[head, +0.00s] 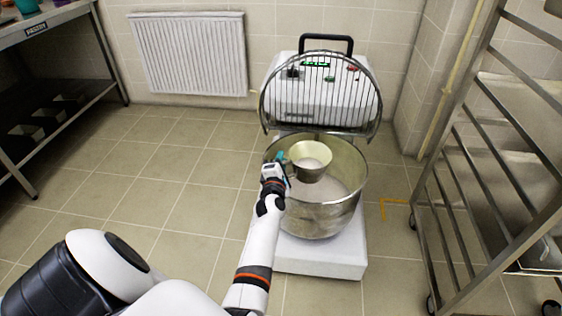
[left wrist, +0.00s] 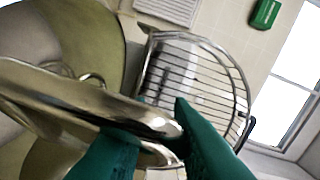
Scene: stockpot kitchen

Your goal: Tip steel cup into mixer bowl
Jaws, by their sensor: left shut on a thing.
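The steel cup (head: 309,161) is in the head view, over the mouth of the mixer bowl (head: 318,222), upright or nearly so, with pale contents showing inside. The big steel mixer bowl stands on the white mixer base and holds a pale layer. My left gripper (head: 284,160) reaches in from the left of the bowl and is shut on the cup's left side. In the left wrist view its green fingers (left wrist: 160,140) pinch a shiny steel part of the cup (left wrist: 70,98). My right gripper is not in view.
The mixer's wire guard (head: 318,90) is raised behind the bowl. A steel rack (head: 485,170) stands close on the right. A pastry table (head: 45,20) is at the far left, a radiator (head: 188,54) at the back wall. Floor left of the mixer is clear.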

